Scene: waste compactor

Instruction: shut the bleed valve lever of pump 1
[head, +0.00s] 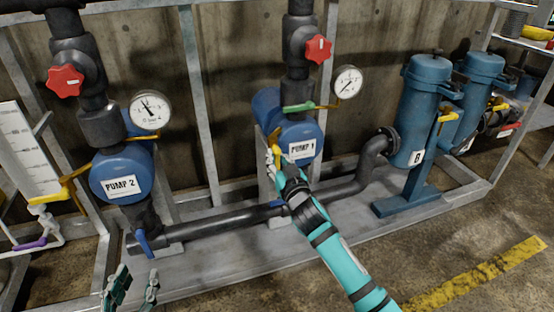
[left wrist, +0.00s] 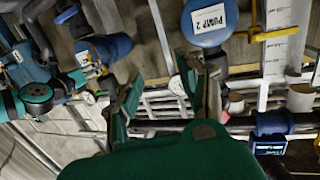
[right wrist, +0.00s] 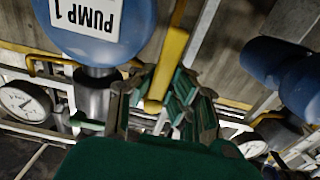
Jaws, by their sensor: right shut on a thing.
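Pump 1 (head: 302,149) is a blue pump with a white label, in the middle of the head view. A yellow lever (head: 276,138) hangs at its left side; no label marks it as the bleed valve lever. In the right wrist view the yellow lever (right wrist: 172,58) runs down between my fingers. My right gripper (right wrist: 160,98) is shut on its lower end, just left of the pump body; in the head view the right gripper (head: 275,162) partly hides it. My left gripper (head: 134,286) is open and empty at the lower left, and its fingers also show apart in the left wrist view (left wrist: 165,100).
Pump 2 (head: 121,186) stands left, with a yellow lever (head: 58,190) and a blue lever (head: 142,243). A green handle (head: 298,107) and a gauge (head: 347,82) are above pump 1. A black pipe (head: 215,222) runs low between the pumps. Blue canisters (head: 415,110) stand right.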

